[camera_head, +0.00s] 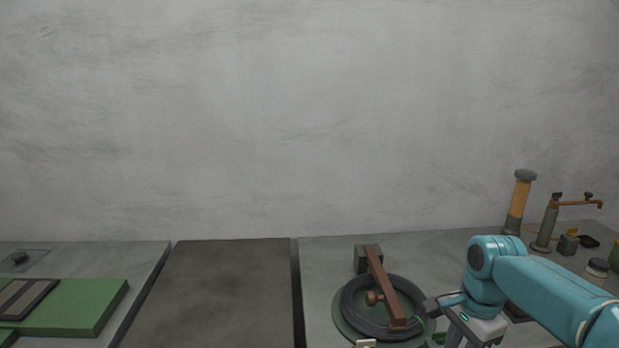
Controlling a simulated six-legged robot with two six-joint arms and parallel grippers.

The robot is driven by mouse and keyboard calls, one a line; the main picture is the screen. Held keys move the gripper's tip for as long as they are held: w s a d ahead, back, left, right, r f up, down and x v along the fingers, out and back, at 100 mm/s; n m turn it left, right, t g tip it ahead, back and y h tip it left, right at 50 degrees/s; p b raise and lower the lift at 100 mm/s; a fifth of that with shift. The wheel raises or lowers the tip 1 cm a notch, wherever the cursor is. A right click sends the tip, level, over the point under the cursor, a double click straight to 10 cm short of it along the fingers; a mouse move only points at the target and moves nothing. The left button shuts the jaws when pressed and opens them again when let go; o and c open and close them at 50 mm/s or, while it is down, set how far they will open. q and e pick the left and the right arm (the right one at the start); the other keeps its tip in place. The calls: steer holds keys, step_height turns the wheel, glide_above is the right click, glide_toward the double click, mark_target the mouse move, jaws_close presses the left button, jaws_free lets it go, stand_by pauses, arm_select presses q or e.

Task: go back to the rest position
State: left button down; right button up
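My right arm, teal, comes in from the right edge and bends down at its wrist joint. My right gripper (452,335) is at the bottom of the view, beside the right side of a round coil of black cable or hose (352,312). Its fingertips are partly cut off by the lower edge, so I cannot tell whether it is open or shut, or whether it holds anything. My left arm and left gripper are not in view.
A brown lever (384,287) with a knob lies across the coil. An orange cylinder (519,203), a brass-spouted tap-like fitting (549,222) and small jars stand at right. A green block (75,308) lies at left. The dark middle panel (218,290) is clear. A grey wall stands behind.

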steer(key=s+a+f+n+y, duration=0.1)
steer(key=a+f+n, duration=0.15)
steer(key=f, duration=0.45)
steer(key=s+a+f+n, duration=0.1)
steer(key=a+f+n, duration=0.15)
steer(key=f, duration=0.45)
steer(key=s+a+f+n+y, duration=0.1)
steer(key=s+a+f, duration=0.1)
steer(key=a+f, duration=0.35)
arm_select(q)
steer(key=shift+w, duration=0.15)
arm_select(e)
steer(key=s+a+f+n, duration=0.2)
steer(key=s+f+n, duration=0.1)
steer(key=s+f, duration=0.4)
steer(key=s+a+f+n+y, duration=0.1)
steer(key=s+a+f+n, duration=0.2)
steer(key=s+f, duration=0.4)
steer(key=s, duration=0.5)
steer(key=shift+s+f, duration=0.3)
steer(key=shift+s, duration=0.1)
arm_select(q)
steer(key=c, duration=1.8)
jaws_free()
